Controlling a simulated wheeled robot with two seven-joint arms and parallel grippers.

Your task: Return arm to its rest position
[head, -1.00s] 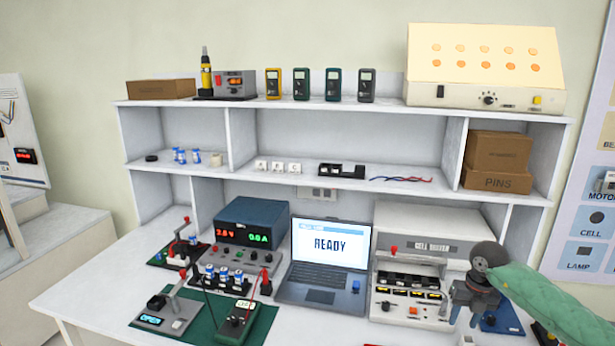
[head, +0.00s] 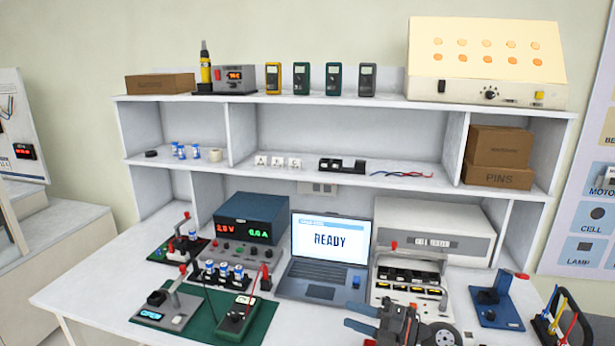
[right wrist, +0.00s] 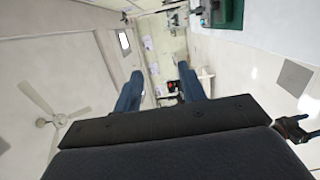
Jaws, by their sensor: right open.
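My right gripper (head: 353,332) is low in the head view, at the bottom edge in front of the laptop and the cell tester, with its blue fingers toward the left. Its fingers are apart and empty in the right wrist view (right wrist: 160,85). The rest of my right arm is mostly cut off by the frame. My left gripper does not show in the head view. A dark jointed shape at the right edge of the wrist view is too small to name.
A laptop (head: 328,242) reading READY stands mid-bench. The cell tester (head: 435,238) is at its right, a power supply (head: 250,220) at its left. A green mat (head: 262,318) holds a meter. A blue fixture (head: 495,302) and a tool rack (head: 562,318) stand at right.

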